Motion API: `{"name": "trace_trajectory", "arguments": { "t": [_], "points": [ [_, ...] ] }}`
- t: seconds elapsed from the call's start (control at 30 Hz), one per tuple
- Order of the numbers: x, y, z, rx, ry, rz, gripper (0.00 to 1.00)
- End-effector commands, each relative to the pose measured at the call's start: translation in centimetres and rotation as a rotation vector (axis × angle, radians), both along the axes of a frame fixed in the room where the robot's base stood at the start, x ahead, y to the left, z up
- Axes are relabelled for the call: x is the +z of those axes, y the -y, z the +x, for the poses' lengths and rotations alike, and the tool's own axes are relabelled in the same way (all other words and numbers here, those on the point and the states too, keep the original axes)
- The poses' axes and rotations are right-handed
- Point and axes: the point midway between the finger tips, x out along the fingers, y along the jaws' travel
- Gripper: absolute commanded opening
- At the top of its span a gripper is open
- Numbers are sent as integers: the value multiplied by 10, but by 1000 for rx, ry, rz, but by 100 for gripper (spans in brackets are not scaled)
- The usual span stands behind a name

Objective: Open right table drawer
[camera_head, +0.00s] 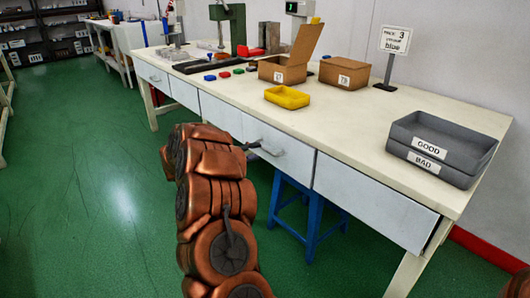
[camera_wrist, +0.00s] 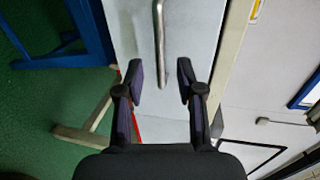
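The worktable (camera_head: 350,130) has a row of pale grey-blue drawers along its front. A drawer (camera_head: 290,155) right of the middle is beside my gripper, and the rightmost drawer (camera_head: 375,205) is further right. All the drawer fronts look flush and closed. My gripper (camera_head: 248,146), partly hidden behind my arm, is in front of the table.
A blue stool (camera_head: 313,225) stands under the table. On top are a yellow tray (camera_head: 287,97), cardboard boxes (camera_head: 345,73), grey stacked bins (camera_head: 440,145) and a sign (camera_head: 395,40). The green floor (camera_head: 100,190) at left is clear.

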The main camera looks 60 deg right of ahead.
Motion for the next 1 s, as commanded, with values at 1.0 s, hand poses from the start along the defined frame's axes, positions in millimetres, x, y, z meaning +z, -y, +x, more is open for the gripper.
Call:
{"name": "trace_trajectory", "arguments": {
  "t": [1.0],
  "points": [
    [-12, 56, -15, 3, 0, 1, 20]
  ]
}}
